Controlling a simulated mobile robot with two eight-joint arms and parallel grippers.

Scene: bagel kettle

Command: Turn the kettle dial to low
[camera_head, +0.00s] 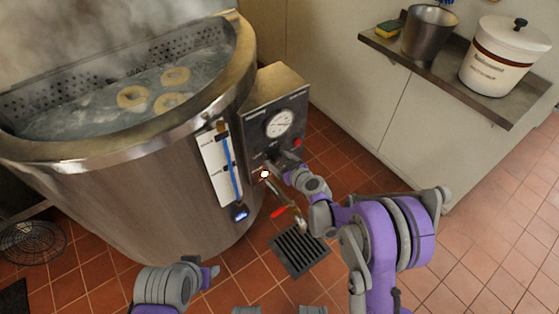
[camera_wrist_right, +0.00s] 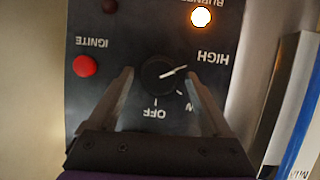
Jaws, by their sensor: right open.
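The kettle dial (camera_wrist_right: 160,74) is a round black knob on a dark control panel (camera_wrist_right: 95,35). The wrist view shows the panel upside down. The dial's white pointer line is toward the HIGH mark; LOW, partly covered by a finger, and OFF are the other marks. My right gripper (camera_wrist_right: 160,72) is open, with one finger on each side of the dial; contact cannot be told. In the head view the right gripper (camera_head: 284,164) is at the kettle's (camera_head: 130,205) control box and hides the dial. My left gripper (camera_head: 208,275) is low at the bottom, away from the kettle's controls.
The burner light (camera_wrist_right: 201,17) glows and a red ignite button (camera_wrist_right: 85,66) is beside the dial. A red-handled drain valve (camera_head: 280,211) is below the box. Bagels (camera_head: 132,96) float in steaming water. A shelf (camera_head: 440,78) holds a white crock (camera_head: 503,60) and metal pot (camera_head: 428,35).

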